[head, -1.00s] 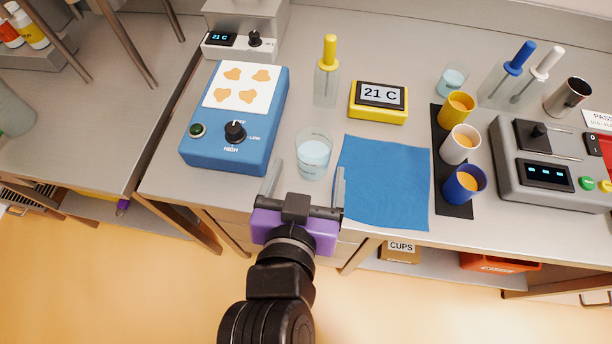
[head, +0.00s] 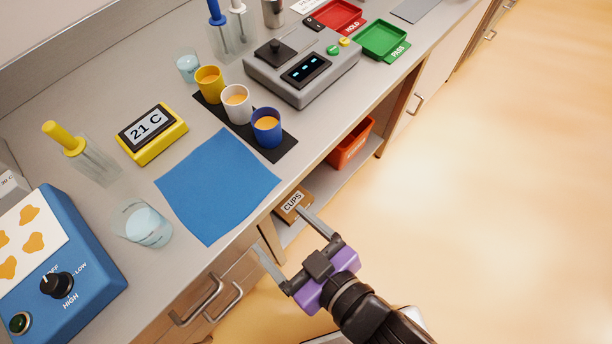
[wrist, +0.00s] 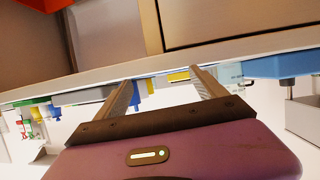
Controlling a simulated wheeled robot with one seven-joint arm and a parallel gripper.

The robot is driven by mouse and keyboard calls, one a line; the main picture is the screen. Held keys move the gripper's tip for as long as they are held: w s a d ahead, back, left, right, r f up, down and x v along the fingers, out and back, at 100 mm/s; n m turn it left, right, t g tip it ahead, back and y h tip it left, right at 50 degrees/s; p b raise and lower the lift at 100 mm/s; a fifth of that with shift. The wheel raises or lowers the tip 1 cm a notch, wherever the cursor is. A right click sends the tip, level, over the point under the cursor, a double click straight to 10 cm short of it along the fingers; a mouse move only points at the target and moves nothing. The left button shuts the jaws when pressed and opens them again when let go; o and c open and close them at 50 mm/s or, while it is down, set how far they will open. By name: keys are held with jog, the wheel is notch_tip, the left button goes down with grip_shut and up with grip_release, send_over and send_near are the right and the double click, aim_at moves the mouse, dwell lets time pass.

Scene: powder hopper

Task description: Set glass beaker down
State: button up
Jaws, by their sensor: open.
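A glass beaker (head: 146,225) with pale blue liquid stands on the grey bench in the head view, between the blue hotplate-like device and the blue cloth. My gripper (head: 282,231) is open and empty, off the front edge of the bench, to the right of the beaker and apart from it. In the wrist view my gripper (wrist: 163,78) shows its two fingers spread with nothing between them; a clear glass vessel (wrist: 230,74) shows beyond the right finger, and I cannot tell which one it is.
A blue cloth (head: 216,185) lies flat beside the beaker. The blue device (head: 75,250) is to its left. A yellow 21 C display (head: 150,134) and a black mat (head: 283,147) with three cups are behind. Drawer handles (head: 197,301) project from the bench front.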

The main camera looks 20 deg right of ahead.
jog(key=s+d+r+m+t+h, duration=0.1)
jog(key=s+d+r+m+h, duration=0.1)
jog(key=s+d, duration=0.5)
jog(key=s+d+r+m+t+h, duration=0.1)
jog(key=s+d+r+m+h, duration=0.1)
jog(key=s+d, duration=0.5)
jog(key=d+m+h, duration=0.1)
jog(key=d, duration=0.3)
jog(key=shift+s+m+h, duration=0.2)
jog(key=shift+m+h, duration=0.1)
jog(key=shift+h, duration=0.1)
